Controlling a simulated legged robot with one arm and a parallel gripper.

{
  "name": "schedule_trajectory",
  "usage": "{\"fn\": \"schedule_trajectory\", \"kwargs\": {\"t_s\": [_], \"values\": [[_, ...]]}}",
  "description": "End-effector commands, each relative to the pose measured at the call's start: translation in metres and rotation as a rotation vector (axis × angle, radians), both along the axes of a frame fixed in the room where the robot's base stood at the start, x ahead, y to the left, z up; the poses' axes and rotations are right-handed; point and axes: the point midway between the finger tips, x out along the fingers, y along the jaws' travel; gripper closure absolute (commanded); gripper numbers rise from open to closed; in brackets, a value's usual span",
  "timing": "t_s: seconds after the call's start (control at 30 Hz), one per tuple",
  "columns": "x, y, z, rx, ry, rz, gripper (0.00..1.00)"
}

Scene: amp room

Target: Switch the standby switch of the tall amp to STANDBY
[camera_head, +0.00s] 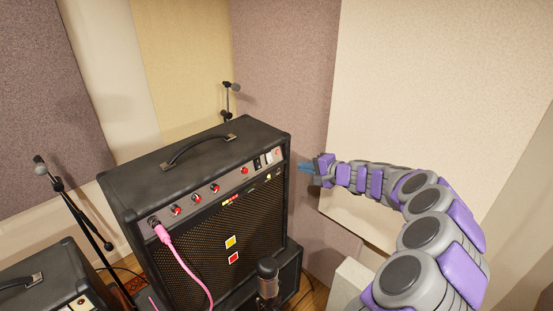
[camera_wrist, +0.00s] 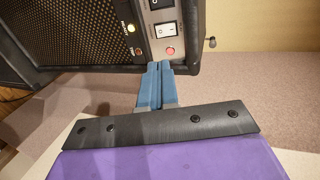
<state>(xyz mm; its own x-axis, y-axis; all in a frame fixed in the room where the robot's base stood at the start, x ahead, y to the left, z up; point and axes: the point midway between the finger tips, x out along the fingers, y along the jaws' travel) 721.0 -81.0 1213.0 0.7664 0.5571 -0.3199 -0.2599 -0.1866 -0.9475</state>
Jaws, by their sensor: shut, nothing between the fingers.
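The tall amp (camera_head: 205,195) is a black combo with a grey control panel and a black grille, standing left of centre in the head view. At the panel's right end are a black rocker switch (camera_head: 257,164), a white rocker switch (camera_head: 268,158) and a red light. The wrist view shows the white rocker (camera_wrist: 165,30), a dark rocker above it (camera_wrist: 160,3) and the red light (camera_wrist: 170,50). I cannot tell which rocker is the standby switch. My gripper (camera_head: 303,167) is shut and empty, just right of the panel's end; its blue fingertips (camera_wrist: 158,66) show near the red light.
A pink cable (camera_head: 180,262) plugs into the panel's left end. A microphone (camera_head: 267,275) stands before the amp, another mic stand (camera_head: 70,200) at left. A smaller amp (camera_head: 45,280) is at lower left. The wall panel (camera_head: 430,90) is behind my arm.

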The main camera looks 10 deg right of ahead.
Motion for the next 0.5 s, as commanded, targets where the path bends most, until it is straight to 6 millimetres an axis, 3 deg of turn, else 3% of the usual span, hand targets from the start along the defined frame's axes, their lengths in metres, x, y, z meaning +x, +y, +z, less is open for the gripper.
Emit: {"fn": "schedule_trajectory", "kwargs": {"t_s": [0.27,0.5], "values": [[0.003,0.002,-0.001,-0.001,0.0,0.001,1.0],[0.026,0.019,-0.012,-0.003,0.0,0.002,1.0]]}}
